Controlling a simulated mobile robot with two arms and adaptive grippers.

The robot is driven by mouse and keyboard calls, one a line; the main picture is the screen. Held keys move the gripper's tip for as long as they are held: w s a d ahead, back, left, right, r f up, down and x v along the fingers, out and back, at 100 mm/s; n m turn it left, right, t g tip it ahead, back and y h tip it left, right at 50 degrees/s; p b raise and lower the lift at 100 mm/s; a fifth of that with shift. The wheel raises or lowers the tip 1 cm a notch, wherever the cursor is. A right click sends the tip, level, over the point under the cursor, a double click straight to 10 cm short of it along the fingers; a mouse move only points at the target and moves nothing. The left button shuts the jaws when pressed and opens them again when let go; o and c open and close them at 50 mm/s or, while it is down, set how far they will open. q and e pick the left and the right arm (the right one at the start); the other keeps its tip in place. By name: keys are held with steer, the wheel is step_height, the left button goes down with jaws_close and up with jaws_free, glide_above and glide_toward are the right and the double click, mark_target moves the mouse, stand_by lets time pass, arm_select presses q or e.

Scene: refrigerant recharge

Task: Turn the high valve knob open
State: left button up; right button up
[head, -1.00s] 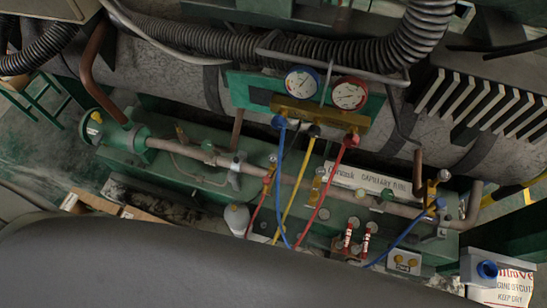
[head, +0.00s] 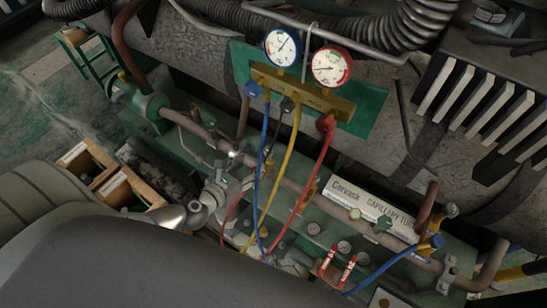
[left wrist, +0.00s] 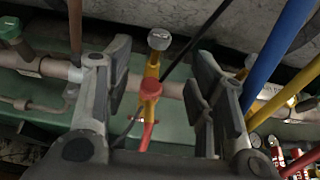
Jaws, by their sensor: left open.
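A brass valve with a grey round knob (left wrist: 159,39) stands on the pipe in the left wrist view. Below the knob is a red fitting (left wrist: 148,84) with a red hose running down. My left gripper (left wrist: 155,85) is open and empty, with one finger on each side of the red fitting in that picture; contact cannot be told. In the head view my left gripper (head: 222,182) is low over the pipe and largely hides this valve. A brass manifold (head: 300,95) carries a blue gauge (head: 282,47), a red gauge (head: 332,67) and a red knob (head: 326,123). My right gripper is not in view.
A blue hose (head: 262,165), a yellow hose (head: 283,165) and a red hose (head: 315,175) hang right of my left gripper. A white capillary tube box (head: 372,205) lies behind the pipe. Wooden boxes (head: 85,160) stand at the left.

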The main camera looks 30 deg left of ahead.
mark_target(268, 150)
arm_select(q)
steer(key=x, duration=1)
steer(key=shift+w+d+f, duration=0.1)
steer(key=shift+w, duration=0.3)
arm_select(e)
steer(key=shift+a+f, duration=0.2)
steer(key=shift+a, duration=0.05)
arm_select(q)
steer(key=c, duration=1)
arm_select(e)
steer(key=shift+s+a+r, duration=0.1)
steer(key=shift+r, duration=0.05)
